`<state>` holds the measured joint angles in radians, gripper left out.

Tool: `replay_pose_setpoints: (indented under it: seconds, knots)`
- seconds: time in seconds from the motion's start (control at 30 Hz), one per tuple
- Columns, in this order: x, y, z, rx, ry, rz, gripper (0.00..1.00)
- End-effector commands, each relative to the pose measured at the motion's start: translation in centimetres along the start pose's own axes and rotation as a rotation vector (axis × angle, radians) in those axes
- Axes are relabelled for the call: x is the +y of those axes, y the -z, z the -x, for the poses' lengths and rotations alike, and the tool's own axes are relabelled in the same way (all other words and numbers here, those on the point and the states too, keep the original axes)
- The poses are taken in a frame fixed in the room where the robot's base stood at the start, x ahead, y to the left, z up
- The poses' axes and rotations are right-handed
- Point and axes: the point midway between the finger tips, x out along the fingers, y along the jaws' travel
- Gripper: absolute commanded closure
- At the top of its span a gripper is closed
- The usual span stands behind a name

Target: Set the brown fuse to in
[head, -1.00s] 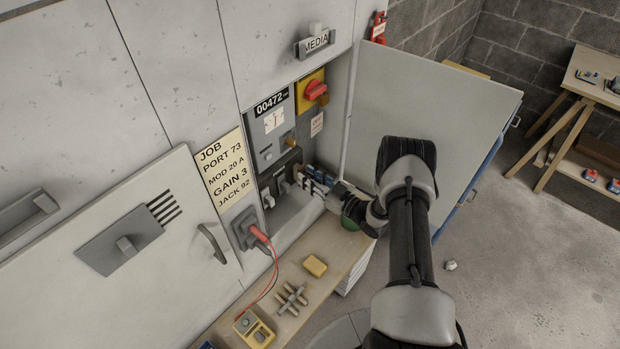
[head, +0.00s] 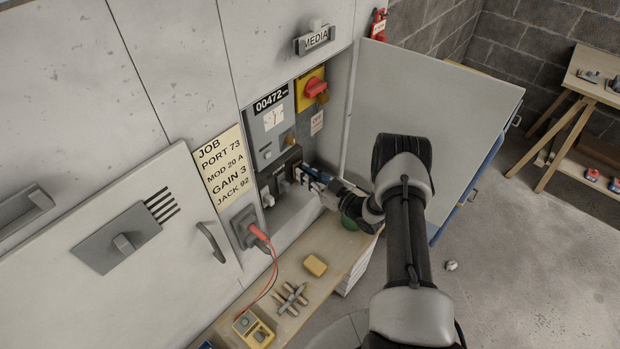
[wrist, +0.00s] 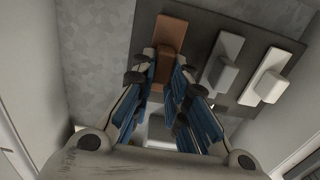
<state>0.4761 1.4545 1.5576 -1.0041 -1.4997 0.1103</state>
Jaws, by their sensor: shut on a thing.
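The brown fuse (wrist: 170,34) shows at the top middle of the wrist view, at the left end of a dark fuse plate (wrist: 208,96). My gripper (wrist: 164,76) has its blue-padded fingers shut on the lower, protruding part of the brown fuse. How far the fuse sits in its slot I cannot tell. In the head view my gripper (head: 314,174) reaches into the open cabinet from the right and hides the brown fuse.
A grey fuse (wrist: 222,66) and a pale fuse (wrist: 268,84) stand to the right on the same plate. The open cabinet door (head: 430,130) is behind my arm. A red switch (head: 315,88) is above. A wooden shelf (head: 338,262) with tools lies below.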

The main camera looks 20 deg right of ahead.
Motion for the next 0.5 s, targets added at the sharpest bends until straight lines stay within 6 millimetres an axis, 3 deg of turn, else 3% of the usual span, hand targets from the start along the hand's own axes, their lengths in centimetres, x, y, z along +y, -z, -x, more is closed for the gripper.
replay_pose_setpoints:
  seconds: [0.1,0.33,0.37,0.5]
  knots:
    - [-0.05,-0.18,-1.28,0.002,0.001,0.002,1.0]
    - [-0.01,0.07,-1.31,0.002,0.001,0.002,1.0]
    - [0.0,0.08,-1.31,0.002,0.001,0.003,0.84]
    - [0.0,0.09,-1.31,0.002,0.001,0.003,0.75]
